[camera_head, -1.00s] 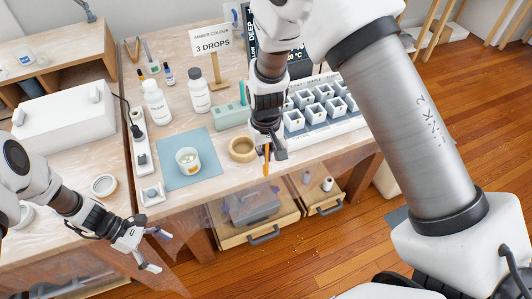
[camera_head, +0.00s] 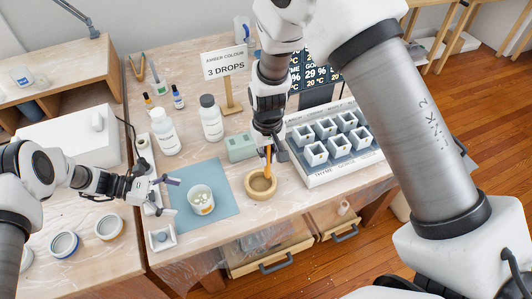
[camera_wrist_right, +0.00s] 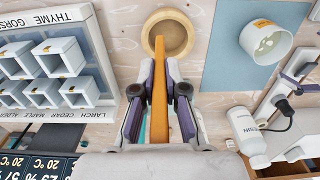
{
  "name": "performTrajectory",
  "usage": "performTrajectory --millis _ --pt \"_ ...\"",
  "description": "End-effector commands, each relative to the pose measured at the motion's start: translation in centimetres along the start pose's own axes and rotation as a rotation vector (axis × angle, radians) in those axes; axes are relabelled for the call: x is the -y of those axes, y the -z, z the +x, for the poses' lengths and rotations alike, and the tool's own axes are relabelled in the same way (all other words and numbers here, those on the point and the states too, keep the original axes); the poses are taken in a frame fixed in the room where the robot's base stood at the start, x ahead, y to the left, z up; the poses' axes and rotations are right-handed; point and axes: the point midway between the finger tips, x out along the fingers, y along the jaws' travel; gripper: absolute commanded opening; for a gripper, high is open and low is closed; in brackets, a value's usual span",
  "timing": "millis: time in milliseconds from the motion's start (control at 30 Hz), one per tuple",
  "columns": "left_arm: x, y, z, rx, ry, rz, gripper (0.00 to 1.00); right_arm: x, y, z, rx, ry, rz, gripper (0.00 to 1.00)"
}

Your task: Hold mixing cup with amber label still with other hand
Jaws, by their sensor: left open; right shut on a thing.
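The white mixing cup (camera_head: 199,202) with an amber label stands upright on a blue mat (camera_head: 226,196), with pale contents inside. It also shows in the right wrist view (camera_wrist_right: 268,44). My left gripper (camera_head: 170,196) is open just left of the cup, fingers pointing toward it and apart from it. My right gripper (camera_head: 269,146) is shut on an amber-coloured stick (camera_wrist_right: 161,90), which points down. The stick's lower end is over or in a round wooden holder (camera_head: 261,190) right of the mat; I cannot tell if it touches.
White bottles (camera_head: 164,131) stand behind the mat. A green block (camera_head: 241,147) and a sign (camera_head: 224,64) are near my right gripper. A tray of square moulds (camera_head: 335,138) is at right. A small white device (camera_head: 161,237) is in front of my left gripper.

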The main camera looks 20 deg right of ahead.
Motion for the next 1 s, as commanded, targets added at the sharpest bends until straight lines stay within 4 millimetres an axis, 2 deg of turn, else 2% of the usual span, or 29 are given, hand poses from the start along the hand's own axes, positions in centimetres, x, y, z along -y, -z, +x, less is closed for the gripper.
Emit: performTrajectory --millis 167,300,400,767,867,900,933,1000 --pt "0.1 -0.1 3.3 0.000 0.003 0.001 0.90 0.0 0.0 -0.2 0.000 0.000 0.000 0.00" --pt "0.0 0.3 5.7 -0.002 0.002 0.001 0.90 0.0 0.0 1.0 0.000 0.000 0.000 0.00" --pt "0.0 0.2 6.8 -0.001 0.001 0.001 0.90 0.0 0.0 1.3 0.000 0.000 0.000 0.00" --pt "0.0 0.0 7.4 -0.002 -0.001 0.001 0.90 0.0 0.0 1.3 0.000 0.000 0.000 0.00" --pt "0.0 0.0 7.4 -0.002 0.000 0.001 0.58 0.0 0.0 1.3 0.000 0.000 0.000 0.00" --pt "0.0 0.0 7.4 -0.001 0.000 0.001 0.44 0.0 0.0 1.3 0.000 0.000 0.000 0.00" --pt "0.0 0.0 7.4 -0.002 0.000 0.001 0.39 0.0 0.0 1.3 0.000 0.000 0.000 0.00" --pt "0.0 0.0 7.4 -0.002 0.000 0.001 0.38 0.0 0.0 1.3 0.000 0.000 0.000 0.00"
